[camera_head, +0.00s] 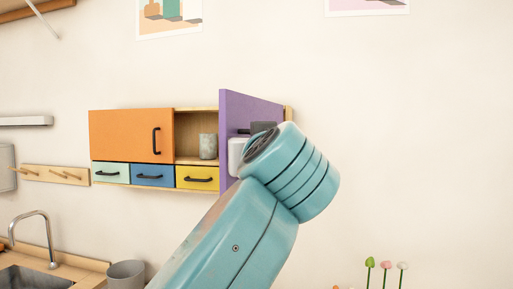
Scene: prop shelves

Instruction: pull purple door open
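The purple door (229,110) is on the right part of a wall cabinet. It stands partly open, swung out from its right side, and its outer face is towards me. My one visible arm, light blue, rises from the bottom edge left of centre, so I take it as the left. Dark and white parts (240,145) at its far end lie against the door's outer face. The fingers of my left gripper and the door's handle cannot be made out there. The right gripper is not in view.
The cabinet also has an orange door (125,132) and mint, blue and yellow drawers (198,185). A grey cup (208,146) stands in the opened compartment. A sink tap (50,240) and grey bin (127,273) are lower left.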

